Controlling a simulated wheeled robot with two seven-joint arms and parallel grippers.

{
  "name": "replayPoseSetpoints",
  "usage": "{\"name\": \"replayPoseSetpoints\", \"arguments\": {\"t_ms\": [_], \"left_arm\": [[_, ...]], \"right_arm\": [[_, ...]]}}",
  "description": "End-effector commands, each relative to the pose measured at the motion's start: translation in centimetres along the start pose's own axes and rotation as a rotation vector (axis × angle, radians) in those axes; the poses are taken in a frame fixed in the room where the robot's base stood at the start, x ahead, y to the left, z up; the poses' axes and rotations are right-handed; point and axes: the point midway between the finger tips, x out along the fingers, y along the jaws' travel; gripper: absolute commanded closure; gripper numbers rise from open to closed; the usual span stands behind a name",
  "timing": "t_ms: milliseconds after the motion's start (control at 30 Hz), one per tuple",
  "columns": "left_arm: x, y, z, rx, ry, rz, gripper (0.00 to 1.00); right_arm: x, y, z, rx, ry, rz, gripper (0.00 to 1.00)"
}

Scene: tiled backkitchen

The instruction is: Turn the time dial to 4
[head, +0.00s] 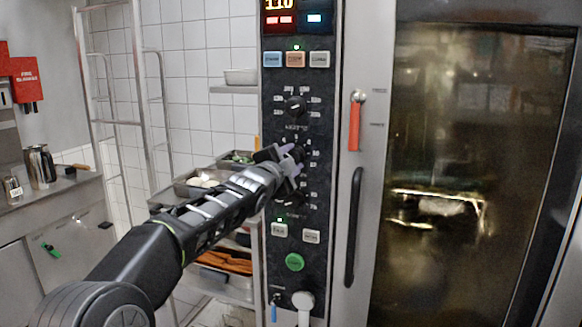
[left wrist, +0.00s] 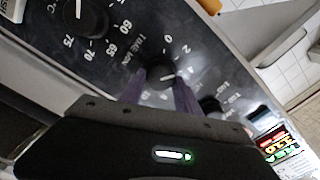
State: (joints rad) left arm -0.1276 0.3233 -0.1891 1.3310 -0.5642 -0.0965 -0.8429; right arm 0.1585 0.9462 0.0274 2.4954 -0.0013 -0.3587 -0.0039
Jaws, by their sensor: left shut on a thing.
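My left gripper (head: 288,160) reaches the black control panel (head: 268,130) of the oven in the head view and hides the dial there. In the left wrist view my left gripper (left wrist: 162,92) has its two purple fingers shut on the sides of the round black time dial (left wrist: 158,80). Printed marks 0, 2 and 4 and the words "TIME MIN" lie around this dial. A small white mark on the dial's face seems to point toward the 4, though the exact angle is hard to tell. My right gripper is in neither view.
Another dial (left wrist: 85,15) with marks 60 to 75 sits near the time dial. An upper knob (head: 296,104), coloured buttons (head: 295,60) and a green button (head: 295,262) share the panel. The oven door handle (head: 354,228) is to the right; a rack with trays (head: 196,184) stands left.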

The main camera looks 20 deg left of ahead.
Motion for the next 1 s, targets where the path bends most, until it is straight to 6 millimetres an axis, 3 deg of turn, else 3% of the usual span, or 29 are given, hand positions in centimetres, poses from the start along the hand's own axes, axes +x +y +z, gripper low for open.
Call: {"name": "replayPoseSetpoints", "arguments": {"t_ms": [400,967,1000], "left_arm": [[0.03,0.22,0.02,0.246,0.0,0.001,1.0],[0.02,0.17,-0.01,0.282,0.001,0.001,1.0],[0.02,0.17,-0.01,0.282,0.001,0.001,0.58]], "right_arm": [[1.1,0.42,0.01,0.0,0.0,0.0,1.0],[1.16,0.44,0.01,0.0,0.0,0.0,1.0],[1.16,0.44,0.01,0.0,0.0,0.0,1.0]]}}
